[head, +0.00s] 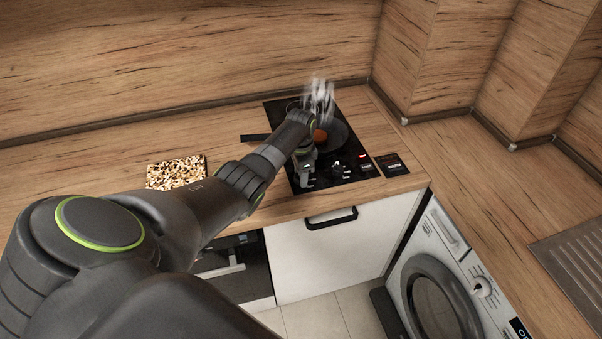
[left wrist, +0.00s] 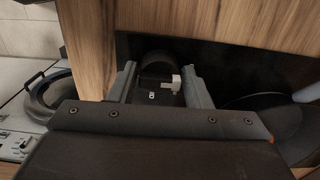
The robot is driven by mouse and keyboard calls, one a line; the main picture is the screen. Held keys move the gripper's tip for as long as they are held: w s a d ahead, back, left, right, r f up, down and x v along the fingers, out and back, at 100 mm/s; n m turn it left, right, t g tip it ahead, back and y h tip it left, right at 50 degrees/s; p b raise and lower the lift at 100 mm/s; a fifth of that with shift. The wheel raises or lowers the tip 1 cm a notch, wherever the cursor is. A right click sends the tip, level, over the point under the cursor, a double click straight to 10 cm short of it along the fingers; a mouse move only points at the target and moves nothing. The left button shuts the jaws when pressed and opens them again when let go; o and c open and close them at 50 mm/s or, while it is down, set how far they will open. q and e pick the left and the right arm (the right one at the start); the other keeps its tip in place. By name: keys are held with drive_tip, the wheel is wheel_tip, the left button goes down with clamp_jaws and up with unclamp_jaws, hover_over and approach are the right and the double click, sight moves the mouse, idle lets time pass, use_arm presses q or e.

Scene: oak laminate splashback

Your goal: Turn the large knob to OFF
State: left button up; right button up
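The black cooktop (head: 283,113) is set in the wooden counter, with white marks and small red lights along its front edge. My left gripper (head: 306,172) is low over the front left of the cooktop and hides part of it. In the left wrist view a dark round knob (left wrist: 156,64) with a pale marker beside it shows between the two spread fingers of my left gripper (left wrist: 160,84). The fingers stand apart, and I cannot tell whether either touches the knob. The knob's setting is not readable. My right gripper is not in view.
A dark pan (head: 338,134) with an orange item in it sits on the cooktop, steam above it. A speckled board (head: 176,172) lies on the counter at left. A small black panel (head: 391,164) is right of the cooktop. A washing machine (head: 437,270) stands below right.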

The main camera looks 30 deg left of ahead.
use_arm(q)
drive_tip(key=o, duration=0.3)
drive_tip(key=shift+r, duration=0.6)
wheel_tip(320, 180, up, 16)
drive_tip(key=b, duration=0.1)
drive_tip(key=shift+r+b, duration=0.15)
drive_tip(key=shift+b, duration=0.2)
